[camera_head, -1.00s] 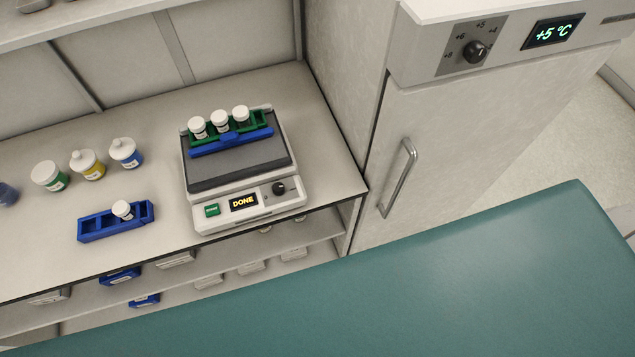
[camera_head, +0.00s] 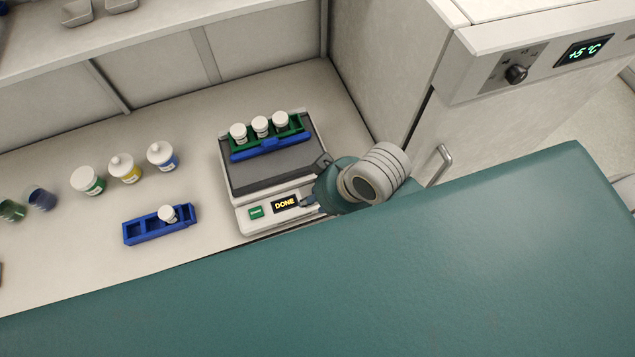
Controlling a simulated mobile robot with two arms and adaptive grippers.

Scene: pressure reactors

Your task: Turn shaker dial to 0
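The gripper is at the panel's right end, close over the dial's place. Its dark finger parts show only in part, so I cannot tell whether they are open, shut or touching the dial. A green and blue rack (camera_head: 268,143) with white-capped vials sits on the shaker's platform. My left gripper is not in view.
A blue rack (camera_head: 150,231) with one vial (camera_head: 168,214) lies left of the shaker. Several bottles, including a yellow-labelled one (camera_head: 125,169), stand behind it. A fridge (camera_head: 455,120) with a handle (camera_head: 438,165) stands at the right, close to my arm.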

